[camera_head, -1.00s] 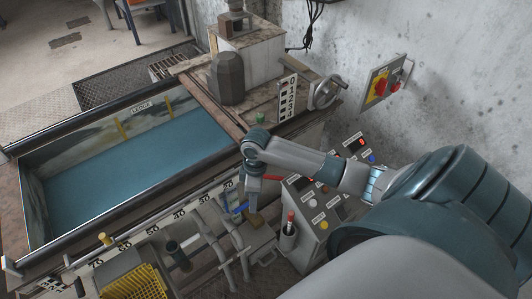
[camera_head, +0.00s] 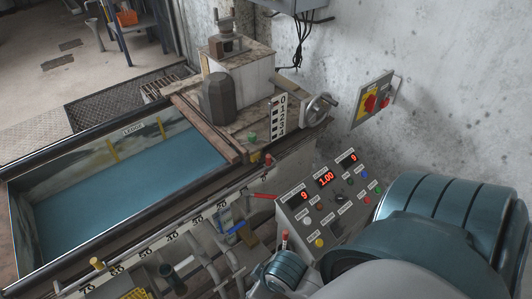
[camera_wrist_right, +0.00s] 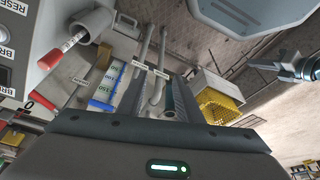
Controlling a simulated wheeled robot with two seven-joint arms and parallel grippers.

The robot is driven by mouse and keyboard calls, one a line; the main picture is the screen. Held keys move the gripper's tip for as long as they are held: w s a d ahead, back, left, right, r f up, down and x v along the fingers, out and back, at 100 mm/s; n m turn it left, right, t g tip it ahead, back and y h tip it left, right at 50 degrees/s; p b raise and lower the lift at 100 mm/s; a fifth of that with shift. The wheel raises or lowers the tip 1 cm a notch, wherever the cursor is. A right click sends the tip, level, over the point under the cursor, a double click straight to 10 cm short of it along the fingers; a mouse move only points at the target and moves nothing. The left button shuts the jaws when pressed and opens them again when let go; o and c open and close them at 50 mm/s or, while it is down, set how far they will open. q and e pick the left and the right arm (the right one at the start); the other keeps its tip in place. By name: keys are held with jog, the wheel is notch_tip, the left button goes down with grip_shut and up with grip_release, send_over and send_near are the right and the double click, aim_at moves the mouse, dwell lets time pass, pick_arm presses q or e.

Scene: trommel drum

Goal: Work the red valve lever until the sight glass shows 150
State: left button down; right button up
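The red lever (camera_head: 263,196) sticks out at the left edge of the control panel in the head view. A red bar, seemingly the same lever, shows at left in the right wrist view (camera_wrist_right: 45,101). The sight glass (camera_wrist_right: 112,84) carries a small numbered scale; its level is too small to tell. A blue handle (camera_wrist_right: 101,106) lies beside it. A small jointed shape (camera_wrist_right: 297,70), possibly my left gripper, shows at far right.
The control panel (camera_head: 330,200) has red displays and coloured buttons. A red-tipped stick (camera_wrist_right: 72,42) stands in a grey cup (camera_wrist_right: 92,20) near the red bar. Grey pipes (camera_wrist_right: 160,65) and a yellow basket (camera_wrist_right: 218,105) lie near the gripper. The water tank (camera_head: 125,180) fills the left.

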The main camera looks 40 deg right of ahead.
jog(key=a+f+t, duration=0.1)
jog(key=a+f, duration=0.1)
jog(key=f, duration=1.2)
jog(key=s+a+f+t, duration=0.1)
jog(key=f+t, duration=0.1)
jog(key=f, duration=1.3)
jog(key=shift+a+y, duration=0.4)
